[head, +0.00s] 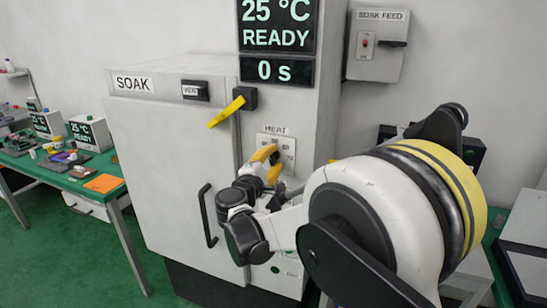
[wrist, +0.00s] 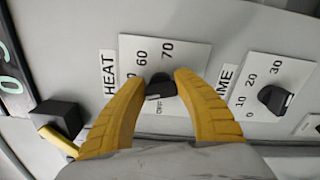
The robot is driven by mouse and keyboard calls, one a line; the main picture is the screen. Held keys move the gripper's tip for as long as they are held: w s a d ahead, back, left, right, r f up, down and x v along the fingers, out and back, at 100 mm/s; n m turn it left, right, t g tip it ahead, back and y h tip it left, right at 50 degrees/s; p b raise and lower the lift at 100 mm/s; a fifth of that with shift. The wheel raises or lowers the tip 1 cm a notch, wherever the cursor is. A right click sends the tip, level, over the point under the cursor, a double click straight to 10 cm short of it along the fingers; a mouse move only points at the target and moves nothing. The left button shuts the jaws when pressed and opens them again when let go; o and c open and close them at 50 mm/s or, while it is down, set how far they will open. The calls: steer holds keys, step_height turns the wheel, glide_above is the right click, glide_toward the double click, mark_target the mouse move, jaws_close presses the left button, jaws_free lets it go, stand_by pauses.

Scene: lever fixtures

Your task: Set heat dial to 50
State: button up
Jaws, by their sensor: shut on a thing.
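The heat dial is a black knob (wrist: 160,86) on a white plate (head: 289,142) marked HEAT, on the front of the SOAK cabinet. In the wrist view the plate shows 60, 70 and what looks like OFF; other marks are covered by a finger. My gripper (wrist: 158,80) has its yellow fingers on both sides of the knob and is shut on it. In the head view my gripper (head: 268,164) covers the knob and much of the plate. I cannot read clearly which number the knob points to.
A TIME dial (wrist: 274,98) sits beside the heat plate. A yellow lever (head: 226,112) on a black block is above left, and a black door handle (head: 206,215) below left. The display (head: 277,25) reads 25 °C READY; below it, 0 s.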

steer(key=shift+m, duration=1.5)
steer(key=o, duration=1.2)
steer(key=shift+f, duration=0.1)
steer(key=shift+c, duration=0.2)
steer(key=shift+s, duration=0.1)
steer(key=v, duration=1.1)
steer(key=shift+s+a, duration=0.15)
steer(key=shift+s, duration=0.25)
